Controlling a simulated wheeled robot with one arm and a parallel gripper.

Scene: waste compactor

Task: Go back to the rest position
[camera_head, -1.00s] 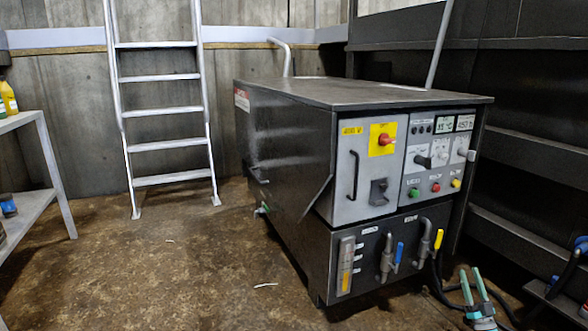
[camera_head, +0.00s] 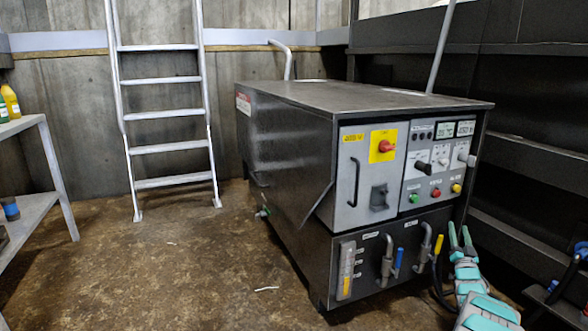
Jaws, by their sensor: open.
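My gripper (camera_head: 461,236) is at the lower right, in front of the right end of the dark compactor power unit (camera_head: 290,150). Its two teal-tipped fingers point up and stand apart, with nothing between them. My teal and grey arm runs down from it to the bottom edge. The unit's front has a red rotary switch (camera_head: 385,146) on a yellow plate, and green, red and yellow buttons. Below are a blue-handled valve (camera_head: 398,258) and a yellow-handled valve (camera_head: 438,246). The gripper is close to the yellow handle in the picture; I cannot tell the depth gap.
A metal ladder (camera_head: 170,115) leans on the back wall. A grey shelf (camera_head: 40,190) with bottles stands at the left. Dark hoses and a blue-handled fitting (camera_head: 580,250) are at the right. The brown floor at the centre left is mostly clear.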

